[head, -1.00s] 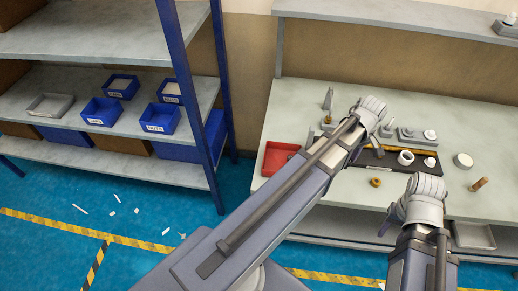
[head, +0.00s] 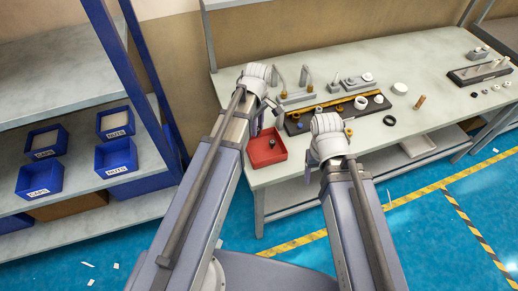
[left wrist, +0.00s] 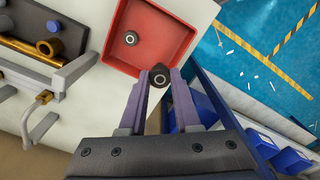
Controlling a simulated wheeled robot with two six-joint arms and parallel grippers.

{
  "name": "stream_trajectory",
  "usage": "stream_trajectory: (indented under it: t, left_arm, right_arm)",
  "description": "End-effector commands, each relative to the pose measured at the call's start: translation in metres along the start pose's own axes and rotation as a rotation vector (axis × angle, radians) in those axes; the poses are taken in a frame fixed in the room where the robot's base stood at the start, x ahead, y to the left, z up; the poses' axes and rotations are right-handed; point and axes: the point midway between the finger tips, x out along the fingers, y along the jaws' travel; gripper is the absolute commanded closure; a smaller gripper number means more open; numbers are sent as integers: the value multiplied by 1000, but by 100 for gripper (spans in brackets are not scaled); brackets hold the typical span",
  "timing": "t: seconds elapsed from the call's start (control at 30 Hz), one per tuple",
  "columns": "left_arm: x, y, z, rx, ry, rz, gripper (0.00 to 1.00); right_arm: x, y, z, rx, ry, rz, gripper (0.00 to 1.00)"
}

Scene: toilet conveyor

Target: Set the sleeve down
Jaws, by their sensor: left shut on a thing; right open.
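My left gripper (left wrist: 158,84) is shut on a small dark sleeve (left wrist: 159,75) with a pale round end. In the left wrist view the held sleeve shows at the edge of the red tray (left wrist: 185,38), near its corner; its height over the tray is unclear. Another dark round part (left wrist: 131,38) lies inside the tray. In the head view my left gripper (head: 266,103) is above the back of the red tray (head: 283,155), and the held sleeve is hard to make out. My right gripper (head: 330,155) is open over the bench's front; its fingers are mostly hidden.
A dark fixture board (head: 372,104) with brass and white parts lies right of the tray. Grey metal holders (head: 297,96) stand behind it. A peg (head: 419,102) and black ring (head: 390,121) sit farther right. Shelves with blue bins (head: 116,156) stand at the left.

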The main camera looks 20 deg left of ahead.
Motion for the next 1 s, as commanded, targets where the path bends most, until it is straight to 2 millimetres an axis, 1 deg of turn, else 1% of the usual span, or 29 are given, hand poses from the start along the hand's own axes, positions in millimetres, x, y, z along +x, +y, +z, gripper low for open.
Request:
stream_trajectory:
  t: [0.03, 0.23, 0.37, 0.63, 0.73, 0.9, 1.0]
  left_arm:
    - [-9, -1, -1, 0, 0, 0, 100]
    - [0, -1, -1, 0, 0, 0, 100]
    - [14, -1, -1, 0, 0, 0, 100]
    - [54, -1, -1, 0, 0, 0, 100]
    - [59, -1, -1, 0, 0, 0, 100]
    - [58, -1, -1, 0, 0, 0, 100]
    - [65, -1, -1, 0, 0, 0, 100]
  right_arm:
    - [-9, 1, 0, 0, 0, 0, 32]
    - [0, 0, 0, 0, 0, 0, 32]
    - [13, -1, -1, 0, 0, 0, 32]
    - [54, -5, -3, 2, 0, 0, 32]
    - [59, -6, -4, 2, 0, 0, 32]
    - [58, -6, -3, 2, 0, 0, 32]
    - [64, -6, -4, 1, 0, 0, 32]
